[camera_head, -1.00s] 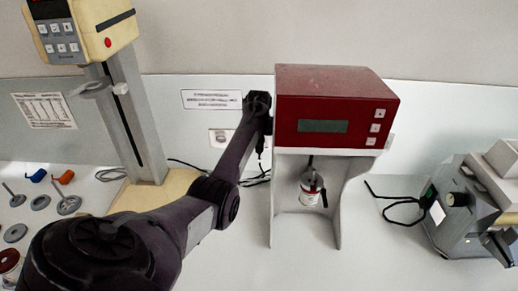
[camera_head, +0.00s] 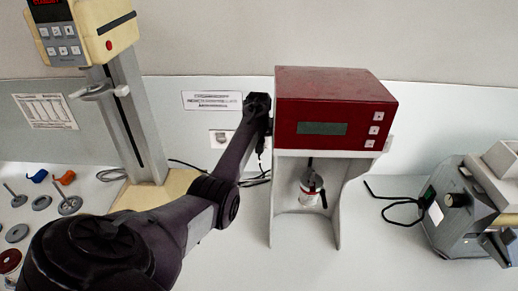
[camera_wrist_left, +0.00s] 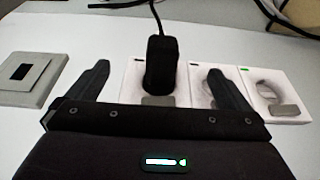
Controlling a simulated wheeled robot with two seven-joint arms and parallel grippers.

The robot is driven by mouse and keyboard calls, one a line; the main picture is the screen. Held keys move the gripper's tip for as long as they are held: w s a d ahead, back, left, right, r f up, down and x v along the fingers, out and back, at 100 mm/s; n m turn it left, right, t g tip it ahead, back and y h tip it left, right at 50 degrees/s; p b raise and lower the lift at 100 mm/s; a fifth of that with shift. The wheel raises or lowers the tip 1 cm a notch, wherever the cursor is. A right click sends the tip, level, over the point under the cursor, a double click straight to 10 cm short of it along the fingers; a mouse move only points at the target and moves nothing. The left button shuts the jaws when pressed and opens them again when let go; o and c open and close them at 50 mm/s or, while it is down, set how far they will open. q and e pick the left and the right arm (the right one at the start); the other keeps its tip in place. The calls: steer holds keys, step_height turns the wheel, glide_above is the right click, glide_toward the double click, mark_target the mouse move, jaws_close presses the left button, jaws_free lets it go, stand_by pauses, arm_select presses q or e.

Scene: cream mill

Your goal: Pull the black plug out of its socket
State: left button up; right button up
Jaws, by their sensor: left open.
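The black plug (camera_wrist_left: 161,65) stands in a white socket panel (camera_wrist_left: 131,100) in the left wrist view, with its cable rising from its top. My left gripper (camera_wrist_left: 158,70) is open, with one finger on each side of the plug. A gap shows between the plug and each finger, so it is not gripped. In the head view my left gripper (camera_head: 258,106) is at the wall side, left of the red-fronted machine (camera_head: 325,110), and my arm hides the plug and most of the sockets. My right gripper is in neither view.
A grey plate with a dark square (camera_wrist_left: 28,74) lies left of the sockets in the wrist view. Further sockets (camera_wrist_left: 272,92) sit to the right. Black cables (camera_head: 258,178) lie on the bench behind my arm. A tall stand machine (camera_head: 128,110) is at left.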

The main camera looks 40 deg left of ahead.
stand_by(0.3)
arm_select(q)
jaws_close()
stand_by(0.6)
steer(key=shift+s+d+f, duration=0.1)
steer(key=shift+d, duration=0.05)
